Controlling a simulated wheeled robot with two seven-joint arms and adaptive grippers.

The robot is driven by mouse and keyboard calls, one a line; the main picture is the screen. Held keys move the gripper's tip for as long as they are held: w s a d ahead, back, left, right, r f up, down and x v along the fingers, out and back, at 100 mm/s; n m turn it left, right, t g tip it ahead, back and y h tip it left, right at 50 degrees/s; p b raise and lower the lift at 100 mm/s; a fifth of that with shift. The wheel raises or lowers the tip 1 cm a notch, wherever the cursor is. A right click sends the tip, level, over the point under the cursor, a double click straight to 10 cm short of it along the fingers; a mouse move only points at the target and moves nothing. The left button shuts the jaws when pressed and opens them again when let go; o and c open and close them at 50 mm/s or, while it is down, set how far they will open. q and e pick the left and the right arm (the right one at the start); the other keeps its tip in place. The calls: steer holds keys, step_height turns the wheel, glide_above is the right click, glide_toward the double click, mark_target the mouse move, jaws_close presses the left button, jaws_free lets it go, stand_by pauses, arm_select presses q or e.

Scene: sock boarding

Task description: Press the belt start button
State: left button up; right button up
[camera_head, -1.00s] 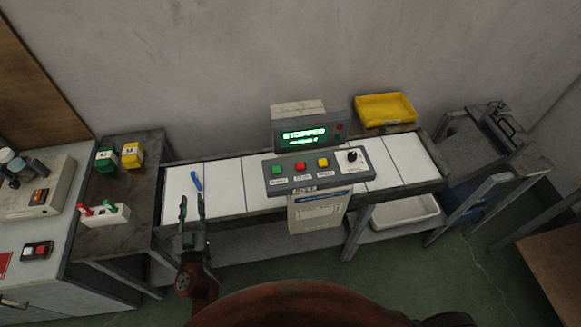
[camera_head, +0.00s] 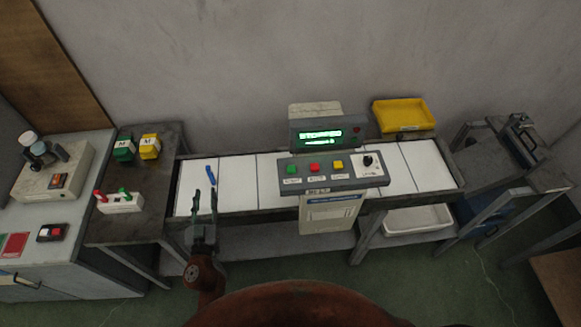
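The control panel (camera_head: 319,182) stands at the front of the white belt (camera_head: 238,171). It carries a green button (camera_head: 291,169), a red button (camera_head: 314,168), a yellow button (camera_head: 338,164) and a black knob (camera_head: 368,160). The labels below are too small to read surely. The display (camera_head: 320,134) above glows green and reads "STOPPED". My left gripper (camera_head: 204,200) is left of the panel, at the belt's front edge. Its two fingers point up in the picture, apart, with nothing visible between them. My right gripper is not in view.
A blue pen-like item (camera_head: 211,175) lies on the belt's left end, just beyond my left gripper. A yellow bin (camera_head: 403,115) sits behind the belt, and a white tray (camera_head: 418,219) sits below it. A dark side table (camera_head: 139,222) stands at left.

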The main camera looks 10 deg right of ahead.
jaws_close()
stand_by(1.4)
